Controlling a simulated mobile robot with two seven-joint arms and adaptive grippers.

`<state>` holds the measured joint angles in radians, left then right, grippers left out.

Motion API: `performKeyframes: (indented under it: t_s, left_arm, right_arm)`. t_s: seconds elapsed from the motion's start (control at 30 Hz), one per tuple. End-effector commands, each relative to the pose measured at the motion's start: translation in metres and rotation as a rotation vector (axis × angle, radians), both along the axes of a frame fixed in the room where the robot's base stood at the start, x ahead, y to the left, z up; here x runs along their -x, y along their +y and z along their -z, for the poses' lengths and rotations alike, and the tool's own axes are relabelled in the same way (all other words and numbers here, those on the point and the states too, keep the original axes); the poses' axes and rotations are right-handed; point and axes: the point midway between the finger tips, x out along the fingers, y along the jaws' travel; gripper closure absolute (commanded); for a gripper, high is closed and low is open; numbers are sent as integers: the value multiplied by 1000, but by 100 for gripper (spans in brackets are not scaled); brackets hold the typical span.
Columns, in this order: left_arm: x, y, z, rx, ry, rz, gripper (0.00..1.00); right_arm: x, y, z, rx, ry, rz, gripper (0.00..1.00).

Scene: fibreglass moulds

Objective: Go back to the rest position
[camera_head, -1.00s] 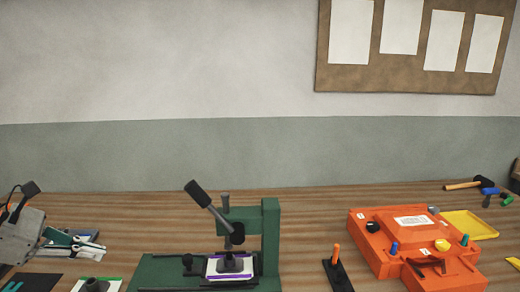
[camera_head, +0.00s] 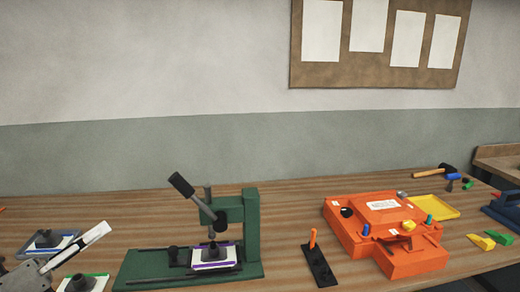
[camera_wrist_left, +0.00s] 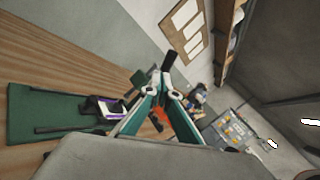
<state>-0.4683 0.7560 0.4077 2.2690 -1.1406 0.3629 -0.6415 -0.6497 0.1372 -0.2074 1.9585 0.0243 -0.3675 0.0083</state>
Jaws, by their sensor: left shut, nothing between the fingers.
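My left gripper (camera_head: 106,228) comes in at the lower left of the head view. Its pale fingers are together, point up and to the right, and hold nothing. In the left wrist view the shut fingers (camera_wrist_left: 168,82) meet near the middle, with the green press (camera_wrist_left: 45,112) to their left. In the head view the gripper is in front of a blue-edged plate with a dark handle (camera_head: 47,239) and left of the green press (camera_head: 250,232). My right gripper does not show in either view.
An orange mould (camera_head: 345,218) stands right of the press, with a dark stand with an orange stick (camera_head: 318,263) between them. A yellow tray (camera_head: 437,208), a hammer (camera_head: 430,174) and yellow and green wedges (camera_head: 483,242) lie at the right. A green-edged plate (camera_head: 97,281) lies below the left gripper.

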Motion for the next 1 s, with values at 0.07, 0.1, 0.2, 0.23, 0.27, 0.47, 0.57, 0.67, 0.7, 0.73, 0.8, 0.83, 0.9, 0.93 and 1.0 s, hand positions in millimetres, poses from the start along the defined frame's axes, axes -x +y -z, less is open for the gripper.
performKeyframes:
  t_s: [0.07, 0.1, 0.2, 0.23, 0.27, 0.47, 0.57, 0.67, 0.7, 0.73, 0.8, 0.83, 0.9, 0.93, 1.0]
  left_arm:
    - [-3, 11, 3, 171, 14, -91, 100]
    - [-4, 19, 6, 257, 24, -141, 100]
    - [-4, 39, 21, 467, 65, -270, 100]
    - [-3, 46, 28, 529, 80, -309, 100]
    - [-2, 52, 36, 591, 99, -350, 100]
    - [18, 79, 111, 965, 256, -635, 100]
    - [38, 79, 157, 1124, 361, -782, 100]
    - [60, 70, 199, 1245, 467, -911, 100]
    - [68, 65, 212, 1279, 503, -953, 100]
    - [74, 61, 221, 1301, 530, -981, 100]
    - [86, 53, 238, 1341, 582, -1038, 100]
    - [91, 49, 244, 1356, 604, -1060, 100]
    - [102, 41, 257, 1383, 650, -1105, 100]
    - [106, 37, 262, 1394, 669, -1123, 100]
    - [116, 29, 273, 1413, 710, -1162, 100]
  right_arm:
    - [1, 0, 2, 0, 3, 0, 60]
    - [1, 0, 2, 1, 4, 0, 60]
    - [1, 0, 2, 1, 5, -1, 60]
    - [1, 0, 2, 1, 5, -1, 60]
    - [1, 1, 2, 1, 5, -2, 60]
    - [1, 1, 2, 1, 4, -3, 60]
    - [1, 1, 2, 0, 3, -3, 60]
    - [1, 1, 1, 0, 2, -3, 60]
    - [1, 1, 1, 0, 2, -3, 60]
    - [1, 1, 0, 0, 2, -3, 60]
    - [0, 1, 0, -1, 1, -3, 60]
    - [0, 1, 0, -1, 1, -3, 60]
    - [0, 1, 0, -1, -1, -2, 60]
    - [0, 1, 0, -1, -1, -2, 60]
    - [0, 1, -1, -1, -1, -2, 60]
